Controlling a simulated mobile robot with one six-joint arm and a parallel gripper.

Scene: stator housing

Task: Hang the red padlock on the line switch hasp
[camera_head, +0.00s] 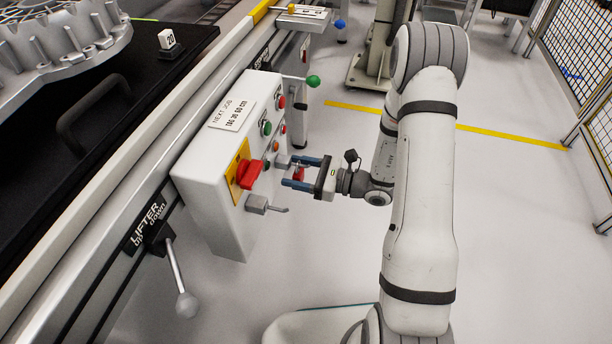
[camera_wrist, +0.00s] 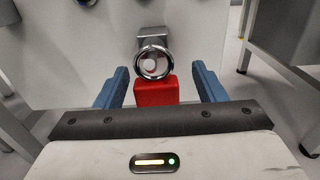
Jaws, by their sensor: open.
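The red padlock (camera_wrist: 156,92) shows in the wrist view as a red block below a round-ended metal peg (camera_wrist: 152,62); its shackle cannot be made out. In the head view its red body (camera_head: 299,174) is partly hidden by my gripper. My gripper (camera_head: 290,172) is open, its blue fingers pointing at the control box front. In the wrist view the fingers (camera_wrist: 156,88) stand either side of the padlock, with gaps on both sides. A red rotary switch (camera_head: 250,173) sits on a yellow plate. A grey block with a protruding peg (camera_head: 257,204) is below it; I cannot tell whether this is the hasp.
The white control box (camera_head: 215,180) carries green, red and orange buttons. A lever with a ball knob (camera_head: 186,303) sticks out at lower left, and a green-knobbed lever (camera_head: 312,81) beyond the box.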

